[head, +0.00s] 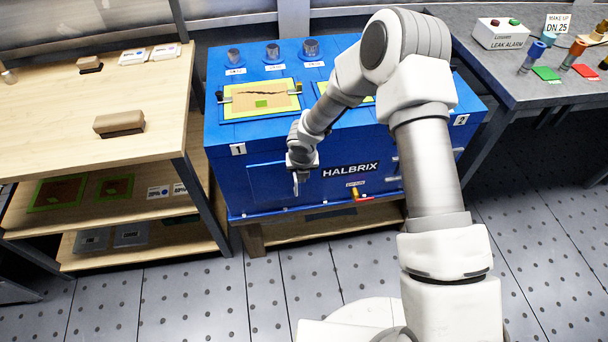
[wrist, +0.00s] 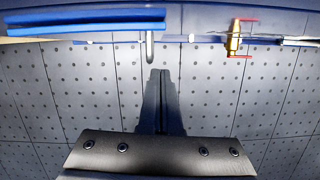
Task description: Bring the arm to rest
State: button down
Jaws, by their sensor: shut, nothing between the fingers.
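My gripper (head: 297,184) hangs in front of the blue HALBRIX cabinet (head: 265,187) in the head view, pointing down near the front panel marked 1. My arm reaches over from the right and is bent. In the wrist view, the fingers of my gripper (wrist: 161,75) are together, with nothing between them. The dotted floor (wrist: 215,100) lies beyond them. I cannot tell the exact gap between the gripper and the cabinet front.
A brass valve with a red handle (wrist: 235,38) sticks out low on the cabinet front. A wooden shelf unit (head: 150,85) stands at left, and a grey bench (head: 500,70) at right. The floor (head: 190,295) in front is clear.

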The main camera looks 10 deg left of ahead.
jog(key=p+v, duration=0.2)
jog(key=v, duration=0.8)
jog(key=shift+p, duration=0.4)
jog(key=shift+d+r, duration=0.1)
jog(key=shift+d, duration=0.05)
jog(key=s+d+r+m+t+h+p, duration=0.1)
jog(key=d+r+m, duration=0.45)
jog(key=r, duration=0.25)
jog(key=s+d+r+m+h, duration=0.1)
jog(key=s+d+r+m, duration=0.1)
jog(key=d+r+m, duration=0.5)
jog(key=s+d+r+m+t+h+p, duration=0.1)
jog(key=d+r+m, duration=0.25)
jog(key=r, duration=0.55)
jog(key=s+d+r+m+y+p, duration=0.1)
jog(key=s+d+r+m, duration=0.1)
jog(key=s+r+m, duration=0.4)
jog(key=s+d+r+m+y+p, duration=0.1)
jog(key=s+d+r+m, duration=0.2)
jog(key=s+r+m, duration=0.4)
jog(key=s+m, duration=0.6)
jog(key=m, duration=0.3)
jog(key=shift+s+r+t+p, duration=0.3)
jog(key=shift+s+t+p, duration=0.05)
jog(key=shift+t, duration=0.05)
jog(key=shift+d, duration=0.2)
